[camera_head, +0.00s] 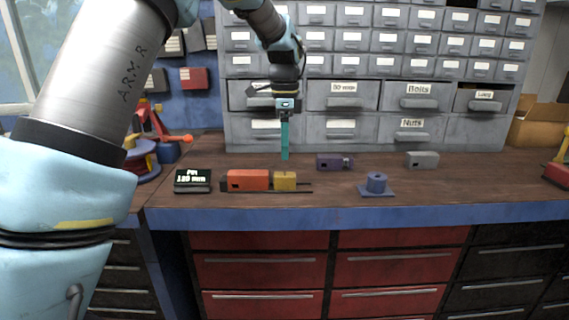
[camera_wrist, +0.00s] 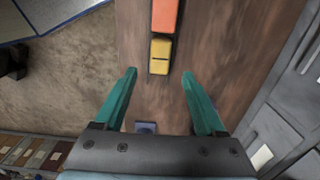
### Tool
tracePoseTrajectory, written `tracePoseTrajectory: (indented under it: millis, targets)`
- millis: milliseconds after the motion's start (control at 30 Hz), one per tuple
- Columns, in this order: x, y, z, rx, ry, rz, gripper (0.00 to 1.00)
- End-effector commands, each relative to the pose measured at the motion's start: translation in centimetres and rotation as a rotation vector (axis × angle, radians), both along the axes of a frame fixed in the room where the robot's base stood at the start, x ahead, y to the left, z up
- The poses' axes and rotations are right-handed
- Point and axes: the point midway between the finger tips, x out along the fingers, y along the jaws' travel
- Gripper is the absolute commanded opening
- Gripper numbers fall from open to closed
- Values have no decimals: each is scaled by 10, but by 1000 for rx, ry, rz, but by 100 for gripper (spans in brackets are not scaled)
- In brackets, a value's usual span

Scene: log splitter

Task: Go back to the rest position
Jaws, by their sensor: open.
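My gripper (camera_head: 285,156) hangs with its teal fingers pointing down above the workbench, behind the yellow block in the head view. In the wrist view my gripper (camera_wrist: 158,74) has its two fingers wide apart with nothing between them. The orange block (camera_head: 248,179) and the yellow block (camera_head: 285,180) sit in line on a dark rail on the bench. The orange block (camera_wrist: 165,14) and the yellow block (camera_wrist: 160,56) also show at the top of the wrist view, beyond the fingertips.
A small display (camera_head: 193,180) stands left of the orange block. A purple block (camera_head: 334,162), a blue cylinder on a plate (camera_head: 376,183) and a grey block (camera_head: 422,160) stand to the right. Grey drawer cabinets (camera_head: 340,124) rise close behind my gripper. Bare bench (camera_head: 460,185) lies at the right.

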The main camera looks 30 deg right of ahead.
Motion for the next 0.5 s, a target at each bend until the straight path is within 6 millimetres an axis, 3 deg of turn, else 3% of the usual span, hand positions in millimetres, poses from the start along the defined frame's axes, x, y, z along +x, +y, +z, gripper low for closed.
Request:
tracePoseTrajectory:
  millis: [167, 500]
  targets:
    - [0, 0, 10, 0, -1, 1, 72]
    - [0, 0, 10, 0, 0, 1, 72]
